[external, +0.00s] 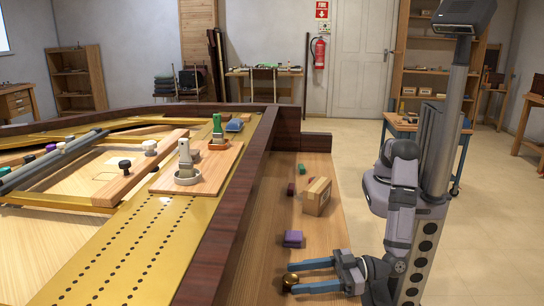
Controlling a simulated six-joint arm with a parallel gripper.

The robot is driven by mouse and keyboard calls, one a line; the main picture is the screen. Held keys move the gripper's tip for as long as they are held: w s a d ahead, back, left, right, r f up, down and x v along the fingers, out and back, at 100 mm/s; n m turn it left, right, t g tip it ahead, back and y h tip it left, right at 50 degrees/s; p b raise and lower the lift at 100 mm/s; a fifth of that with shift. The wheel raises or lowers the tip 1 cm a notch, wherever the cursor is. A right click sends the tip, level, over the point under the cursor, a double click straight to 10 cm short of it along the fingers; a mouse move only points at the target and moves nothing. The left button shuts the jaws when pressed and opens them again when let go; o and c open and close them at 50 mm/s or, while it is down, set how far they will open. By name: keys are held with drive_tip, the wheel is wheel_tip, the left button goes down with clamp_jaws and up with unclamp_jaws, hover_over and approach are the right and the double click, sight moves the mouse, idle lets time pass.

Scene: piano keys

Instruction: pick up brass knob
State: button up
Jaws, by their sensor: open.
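The brass knob (290,281) is a small round golden thing at the bottom of the external view, over the wooden ledge. My gripper (291,276) is open, with two blue-grey fingers pointing left. The knob shows between the fingertips, near the far finger's tip. I cannot tell whether either finger touches it.
A purple block (292,239) lies on the wooden ledge (265,262) just beyond my gripper. The dark piano rim (222,240) rises left of the ledge.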

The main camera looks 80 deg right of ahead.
drive_tip(key=shift+w, duration=0.1)
drive_tip(key=c, duration=1.2)
drive_tip(key=shift+o, duration=0.2)
drive_tip(key=shift+r, duration=0.1)
wheel_tip(320, 180, up, 10)
drive_tip(key=shift+p, duration=0.35)
